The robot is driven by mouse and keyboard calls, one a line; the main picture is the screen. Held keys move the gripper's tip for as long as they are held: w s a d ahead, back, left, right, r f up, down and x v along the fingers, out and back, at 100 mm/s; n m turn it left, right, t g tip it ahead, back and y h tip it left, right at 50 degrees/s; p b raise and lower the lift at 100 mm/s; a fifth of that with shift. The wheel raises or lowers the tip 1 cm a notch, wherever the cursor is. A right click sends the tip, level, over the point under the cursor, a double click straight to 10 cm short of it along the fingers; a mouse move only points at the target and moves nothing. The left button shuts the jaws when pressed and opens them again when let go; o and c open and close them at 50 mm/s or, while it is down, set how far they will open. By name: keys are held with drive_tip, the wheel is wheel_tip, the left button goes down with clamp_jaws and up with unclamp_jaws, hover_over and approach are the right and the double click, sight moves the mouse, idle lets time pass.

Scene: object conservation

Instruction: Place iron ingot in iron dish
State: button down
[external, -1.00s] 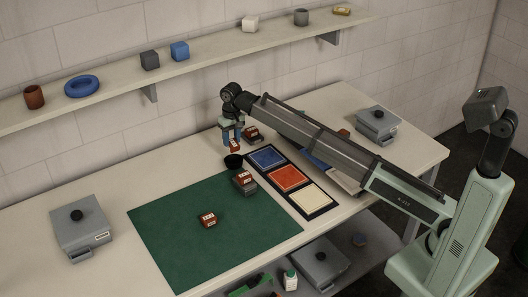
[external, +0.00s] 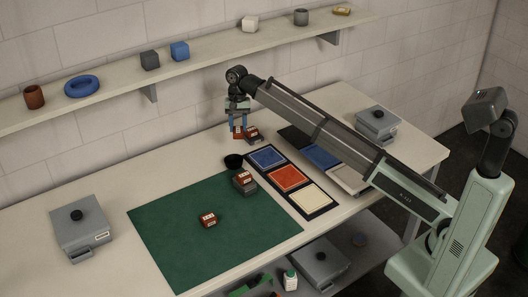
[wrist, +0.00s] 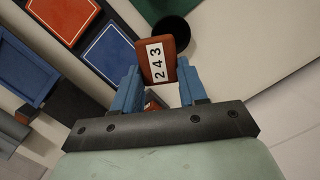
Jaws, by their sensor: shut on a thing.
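My gripper (external: 238,132) is shut on a rust-brown block with a white label reading 243 (wrist: 156,62), which I take to be the iron ingot. It holds the block over the back of the table, just left of a similar brown block on a grey base (external: 252,133). Another labelled brown block on a grey base (external: 244,181) stands at the mat's right edge. A further brown block (external: 208,220) sits on the green mat. I cannot tell which object is the iron dish.
A black round cup (external: 233,161) stands behind the mat. A dark tray with blue, red and cream panels (external: 289,179) lies right of the mat (external: 170,240). Grey lidded boxes stand at the left (external: 82,235) and right (external: 376,127). A shelf (external: 200,63) runs along the wall.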

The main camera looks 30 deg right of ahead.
drive_tip(key=m, duration=0.4)
drive_tip(key=a+m+y, duration=0.1)
drive_tip(key=m, duration=0.2)
drive_tip(key=shift+s+r+t, duration=0.1)
drive_tip(key=shift+s+t, duration=0.15)
drive_tip(key=shift+t, duration=0.05)
drive_tip(key=m, duration=0.4)
drive_tip(key=shift+w+a+m+t+y, duration=0.1)
drive_tip(key=shift+a+m+t+y, duration=0.05)
drive_tip(key=shift+m+t+y, duration=0.2)
hover_over(237, 162)
drive_tip(key=shift+d+f+x, duration=0.1)
drive_tip(key=shift+d+x, duration=0.3)
drive_tip(key=shift+x, duration=1.2)
drive_tip(key=shift+d+f+x, duration=0.1)
drive_tip(key=shift+d+x, duration=0.25)
drive_tip(key=shift+x, duration=1.3)
drive_tip(key=shift+d+f+x, duration=0.1)
drive_tip(key=shift+d+x, duration=0.3)
drive_tip(key=shift+x, duration=1.2)
drive_tip(key=shift+f, duration=0.6)
drive_tip(key=c, duration=0.6)
unclamp_jaws()
drive_tip(key=shift+r, duration=0.1)
